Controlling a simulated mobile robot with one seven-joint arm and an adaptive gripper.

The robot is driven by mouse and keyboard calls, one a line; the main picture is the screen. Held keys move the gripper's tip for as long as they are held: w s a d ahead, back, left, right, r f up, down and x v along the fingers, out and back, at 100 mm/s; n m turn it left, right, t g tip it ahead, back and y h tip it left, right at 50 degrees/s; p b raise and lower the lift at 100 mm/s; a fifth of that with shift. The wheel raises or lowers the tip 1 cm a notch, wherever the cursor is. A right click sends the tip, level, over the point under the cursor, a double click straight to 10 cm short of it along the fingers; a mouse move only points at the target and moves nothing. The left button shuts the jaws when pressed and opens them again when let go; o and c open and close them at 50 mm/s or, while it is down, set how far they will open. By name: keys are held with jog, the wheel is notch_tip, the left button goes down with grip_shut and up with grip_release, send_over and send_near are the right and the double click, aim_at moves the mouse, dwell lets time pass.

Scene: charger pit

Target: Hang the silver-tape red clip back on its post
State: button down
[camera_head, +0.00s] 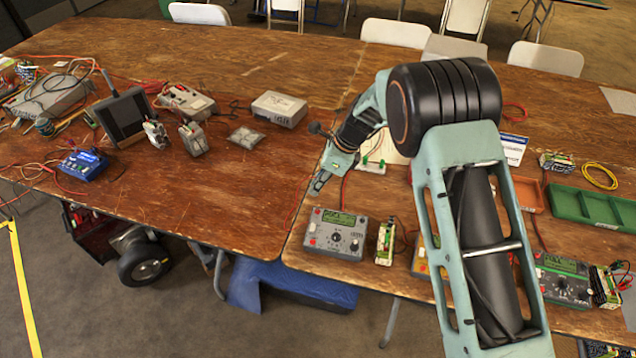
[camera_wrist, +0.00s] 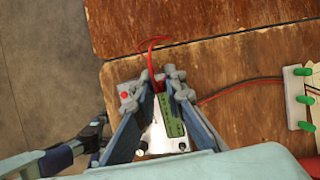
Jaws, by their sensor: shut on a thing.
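My gripper (camera_head: 318,186) is over the table near its front edge, just above and behind a grey charger (camera_head: 337,235). In the wrist view its fingertips (camera_wrist: 160,78) are closed on the end of a red lead, the red clip (camera_wrist: 158,87). The fingers hide most of the clip, and I cannot make out its silver tape. The red lead (camera_wrist: 151,52) curls out past the fingertips. A white board with green posts (camera_head: 372,165) stands right of my gripper; it also shows at the wrist view's right edge (camera_wrist: 296,98). I cannot tell which post belongs to the clip.
A small upright pack (camera_head: 385,242) stands right of the grey charger, with wires around it. A green tray (camera_head: 592,207) and another charger (camera_head: 563,280) are further right. A blue charger (camera_head: 82,164) and a dark monitor (camera_head: 122,117) are left.

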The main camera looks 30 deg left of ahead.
jog(key=shift+f, duration=0.2)
dwell(0.3)
jog(key=shift+f+b, duration=2.25)
jog(key=shift+f, duration=1.1)
jog(key=shift+f, duration=0.2)
jog(key=c, duration=1.9)
grip_release()
jog(key=shift+o, duration=0.3)
jog(key=shift+o, duration=0.8)
